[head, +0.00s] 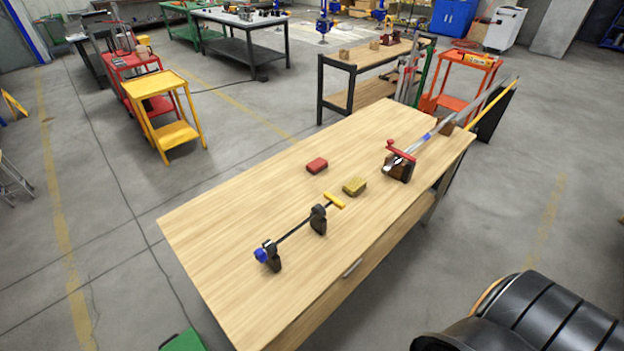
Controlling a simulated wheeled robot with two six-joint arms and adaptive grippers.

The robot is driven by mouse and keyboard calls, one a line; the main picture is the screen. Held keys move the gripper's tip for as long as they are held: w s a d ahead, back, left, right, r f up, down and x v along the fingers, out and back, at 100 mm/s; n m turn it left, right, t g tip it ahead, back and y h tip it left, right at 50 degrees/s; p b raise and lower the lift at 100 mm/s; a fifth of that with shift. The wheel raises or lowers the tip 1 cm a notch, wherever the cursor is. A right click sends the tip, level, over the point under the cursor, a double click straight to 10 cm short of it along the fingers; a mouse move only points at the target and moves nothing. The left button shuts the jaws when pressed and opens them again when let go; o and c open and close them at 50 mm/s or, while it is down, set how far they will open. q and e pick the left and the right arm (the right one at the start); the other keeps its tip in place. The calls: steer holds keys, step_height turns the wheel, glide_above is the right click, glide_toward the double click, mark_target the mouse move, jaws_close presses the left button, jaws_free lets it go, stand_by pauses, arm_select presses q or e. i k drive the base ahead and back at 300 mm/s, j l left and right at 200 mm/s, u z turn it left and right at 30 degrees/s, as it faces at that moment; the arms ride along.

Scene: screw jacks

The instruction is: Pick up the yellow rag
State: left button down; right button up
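A small folded yellow rag (355,187) lies on the light wooden workbench (225,225), right of the middle of the head view. Nothing covers it. A folded red rag (317,165) lies behind it to the left, apart from it. Neither of my grippers shows in the head view, so nothing is seen touching the yellow rag. Part of my own black arm seems to show at the lower right.
A red-handled vise (398,164) stands at the right of the bench. The bench's left part is clear.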

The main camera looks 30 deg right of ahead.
mark_target(356, 185)
steer(key=l+u, duration=0.15)
steer(key=l, duration=0.3)
steer(key=l+u, duration=0.2)
steer(key=l, duration=0.3)
steer(key=k+l+u, duration=0.15)
steer(key=l, duration=0.3)
steer(key=l+u, duration=0.2)
steer(key=l, duration=0.25)
steer(key=k+l+u, duration=0.15)
steer(key=l, duration=0.3)
steer(key=k+l+u, duration=0.2)
steer(key=l, duration=0.25)
steer(key=i, duration=0.05)
